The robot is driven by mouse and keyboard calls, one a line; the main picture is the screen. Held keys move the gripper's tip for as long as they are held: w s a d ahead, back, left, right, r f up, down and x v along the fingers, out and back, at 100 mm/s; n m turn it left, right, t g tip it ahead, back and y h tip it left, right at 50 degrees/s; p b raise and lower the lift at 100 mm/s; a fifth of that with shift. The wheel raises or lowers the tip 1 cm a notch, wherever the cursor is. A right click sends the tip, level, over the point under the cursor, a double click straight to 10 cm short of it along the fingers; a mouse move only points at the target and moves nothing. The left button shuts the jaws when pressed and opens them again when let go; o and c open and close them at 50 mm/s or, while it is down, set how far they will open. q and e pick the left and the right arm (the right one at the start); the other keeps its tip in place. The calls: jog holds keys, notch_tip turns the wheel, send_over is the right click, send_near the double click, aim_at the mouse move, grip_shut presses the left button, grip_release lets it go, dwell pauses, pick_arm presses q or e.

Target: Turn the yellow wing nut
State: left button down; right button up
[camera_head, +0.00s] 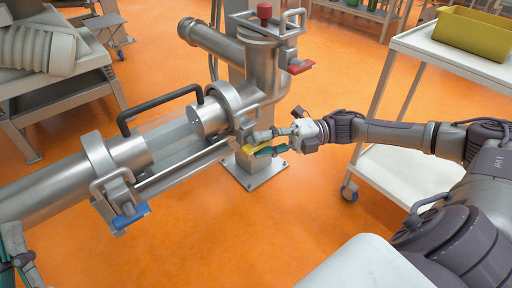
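The yellow wing nut (248,149) sits low on the near side of the steel machine (262,75), where the clear-sided tube section meets the upright body. My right gripper (259,143) reaches in from the right, and its fingertips are at the wing nut. One finger lies above it and a green-padded finger lies below. The fingers partly cover the wing nut, so I cannot tell whether they close on it. Part of my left gripper (20,260) shows at the lower left edge, cut off by the frame and away from the wing nut.
A blue wing nut (130,217) and a red wing nut (299,67) are on the same machine. A black handle (160,105) arches over the tube. A white cart (400,180) with a yellow bin (475,35) stands right. The orange floor in front is clear.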

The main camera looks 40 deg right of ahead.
jog(key=shift+x, duration=1.05)
pick_arm(q)
jog(key=shift+s+r+t+h, duration=0.4)
jog(key=shift+s+r+t, duration=0.05)
jog(key=shift+s+t, duration=0.05)
pick_arm(e)
grip_shut()
pick_arm(q)
jog(key=shift+a, duration=0.1)
